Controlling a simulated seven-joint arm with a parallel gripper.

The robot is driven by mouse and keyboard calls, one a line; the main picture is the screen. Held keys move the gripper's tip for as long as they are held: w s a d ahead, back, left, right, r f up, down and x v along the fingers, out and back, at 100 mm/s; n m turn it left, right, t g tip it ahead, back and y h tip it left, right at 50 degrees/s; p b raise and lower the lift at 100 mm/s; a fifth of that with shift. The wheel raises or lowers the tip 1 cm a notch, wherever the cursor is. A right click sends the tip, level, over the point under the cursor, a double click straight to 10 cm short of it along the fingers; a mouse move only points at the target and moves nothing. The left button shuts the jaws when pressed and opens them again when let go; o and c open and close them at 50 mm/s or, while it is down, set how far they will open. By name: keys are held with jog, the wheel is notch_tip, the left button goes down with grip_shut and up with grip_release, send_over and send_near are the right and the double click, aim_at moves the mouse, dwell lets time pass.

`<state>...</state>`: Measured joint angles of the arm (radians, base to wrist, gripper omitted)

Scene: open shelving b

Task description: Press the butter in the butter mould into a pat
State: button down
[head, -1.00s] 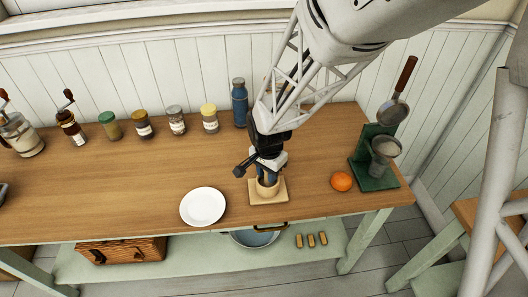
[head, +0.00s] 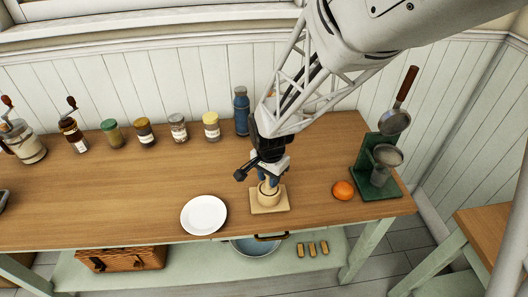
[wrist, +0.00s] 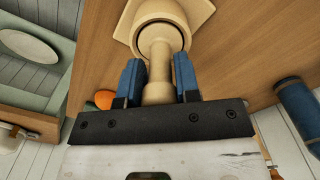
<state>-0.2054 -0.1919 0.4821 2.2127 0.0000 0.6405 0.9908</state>
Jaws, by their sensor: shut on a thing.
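The butter mould (head: 269,200) is a pale wooden cup on a square board near the table's front edge, just right of the white plate. Its plunger handle (wrist: 158,68) stands upright out of the cup. My gripper (head: 268,179) is above the mould, pointing down, its blue fingers on either side of the handle. In the wrist view my gripper (wrist: 159,82) is shut on that handle, with the cup's round rim (wrist: 160,14) beyond it. The butter is not visible; the inside of the cup is hidden.
A white plate (head: 204,214) lies left of the mould. An orange (head: 343,190) and a green stand (head: 374,188) with metal utensils are to the right. Several jars and a blue bottle (head: 241,110) line the back. The table's left middle is clear.

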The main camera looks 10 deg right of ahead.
jog(key=shift+r, duration=3)
jog(key=w+d+r+n, duration=0.3)
jog(key=w+d, duration=0.2)
jog(key=w, duration=0.7)
jog(key=w+d+r+n, duration=0.3)
jog(key=w+d, duration=0.3)
jog(key=w, duration=0.7)
jog(key=w+d+r+n, duration=0.3)
jog(key=w+d+r, duration=0.2)
jog(key=w, duration=0.7)
jog(key=shift+w+d, duration=0.15)
jog(key=shift+d, duration=0.35)
